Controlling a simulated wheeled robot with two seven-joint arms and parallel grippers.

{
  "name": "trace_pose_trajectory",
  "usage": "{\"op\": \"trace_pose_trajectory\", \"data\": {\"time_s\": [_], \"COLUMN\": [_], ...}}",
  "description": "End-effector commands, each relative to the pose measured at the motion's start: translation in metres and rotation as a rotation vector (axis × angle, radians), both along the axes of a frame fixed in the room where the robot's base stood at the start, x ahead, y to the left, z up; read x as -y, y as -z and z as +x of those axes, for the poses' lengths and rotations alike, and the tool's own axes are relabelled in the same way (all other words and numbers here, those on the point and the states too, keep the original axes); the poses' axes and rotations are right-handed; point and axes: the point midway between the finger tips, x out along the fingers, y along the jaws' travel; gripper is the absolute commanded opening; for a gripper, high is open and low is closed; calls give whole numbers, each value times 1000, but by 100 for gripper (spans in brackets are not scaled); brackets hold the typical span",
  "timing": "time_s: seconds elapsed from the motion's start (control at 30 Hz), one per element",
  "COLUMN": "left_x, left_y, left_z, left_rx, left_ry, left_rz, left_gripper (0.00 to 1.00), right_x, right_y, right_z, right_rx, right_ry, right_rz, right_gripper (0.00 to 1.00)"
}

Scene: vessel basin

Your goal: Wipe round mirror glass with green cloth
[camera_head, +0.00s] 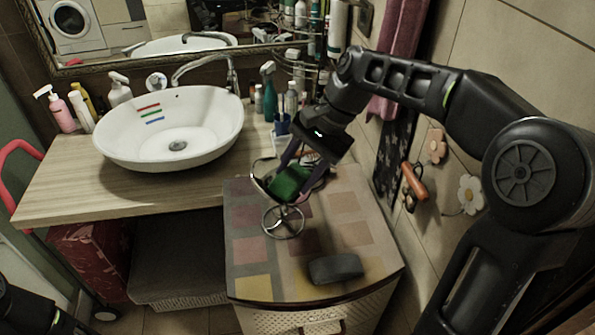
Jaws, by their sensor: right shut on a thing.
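My right gripper (290,183) reaches down from the right and is shut on the green cloth (288,184). The round mirror (262,169) stands on the patterned cabinet top on a thin stem with a round ring base (283,222). Its rim shows behind the gripper fingers. The cloth is right in front of the mirror glass and covers much of it; I cannot tell whether they touch. Only a dark part of my left arm shows in the lower left corner; its gripper is out of view.
A white basin (170,125) stands on the wooden counter (60,185) at left. Several bottles and a blue cup (282,125) stand behind. The tiled wall is close on the right.

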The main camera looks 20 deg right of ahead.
Motion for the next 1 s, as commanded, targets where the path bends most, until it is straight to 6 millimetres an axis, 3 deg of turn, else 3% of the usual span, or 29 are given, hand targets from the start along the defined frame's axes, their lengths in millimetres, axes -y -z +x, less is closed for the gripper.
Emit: {"op": "trace_pose_trajectory", "data": {"time_s": [1.0], "left_x": [0], "left_y": [10], "left_z": [0], "left_rx": [0], "left_ry": [0], "left_rz": [0], "left_gripper": [32], "right_x": [-8], "right_y": [16], "right_z": [2], "right_rx": [0], "right_ry": [0], "right_rz": [0], "right_gripper": [16]}}
